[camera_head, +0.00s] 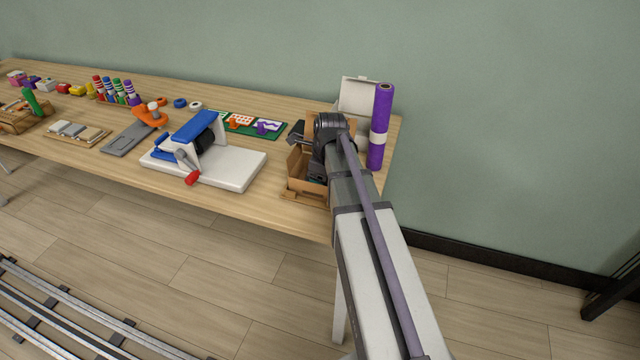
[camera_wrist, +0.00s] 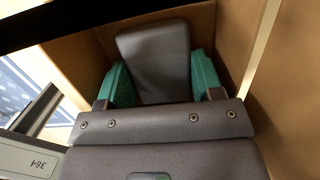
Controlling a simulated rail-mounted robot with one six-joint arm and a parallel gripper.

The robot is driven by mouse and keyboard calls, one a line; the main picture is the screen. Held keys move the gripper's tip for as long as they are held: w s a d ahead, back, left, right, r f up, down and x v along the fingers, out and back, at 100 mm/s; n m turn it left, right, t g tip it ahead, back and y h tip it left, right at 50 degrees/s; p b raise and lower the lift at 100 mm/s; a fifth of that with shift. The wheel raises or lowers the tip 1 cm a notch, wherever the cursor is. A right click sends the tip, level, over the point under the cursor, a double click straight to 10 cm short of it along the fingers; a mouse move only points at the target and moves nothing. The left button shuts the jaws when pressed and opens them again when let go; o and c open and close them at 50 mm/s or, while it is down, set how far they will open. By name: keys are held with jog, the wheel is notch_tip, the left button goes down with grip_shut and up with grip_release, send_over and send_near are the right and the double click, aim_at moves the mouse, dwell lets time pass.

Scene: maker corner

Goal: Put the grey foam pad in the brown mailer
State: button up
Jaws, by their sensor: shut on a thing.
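The brown mailer (camera_head: 297,172) is an open cardboard box at the right end of the table, partly hidden by my arm. Its brown inner walls (camera_wrist: 283,90) surround my gripper in the wrist view. The grey foam pad (camera_wrist: 155,62) is between the green-lined fingers of my gripper (camera_wrist: 160,85), inside the mailer. The fingers are shut on it. The head view does not show the pad, and my arm covers most of the gripper there. I cannot tell whether the pad touches the mailer's floor.
A purple roll (camera_head: 381,125) stands upright just right of my arm, with an open white box (camera_head: 358,95) behind it. A white-based machine with a blue top (camera_head: 200,128) stands left of the mailer. A green mat (camera_head: 265,131) lies behind.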

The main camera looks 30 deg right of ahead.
jog(key=shift+f, duration=0.15)
jog(key=o, duration=0.6)
notch_tip(320, 180, up, 13)
jog(key=s+d+p, duration=0.1)
jog(key=p, duration=1.1)
jog(key=s+a+n, duration=0.6)
jog(key=a+n, duration=0.3)
jog(key=n, duration=0.4)
jog(key=s+a+n+g+h+p, duration=0.1)
jog(key=s+a+n, duration=0.4)
jog(key=n, duration=0.9)
jog(key=shift+s+a+r, duration=0.2)
jog(key=shift+s+a, duration=0.15)
jog(key=shift+a, duration=1.55)
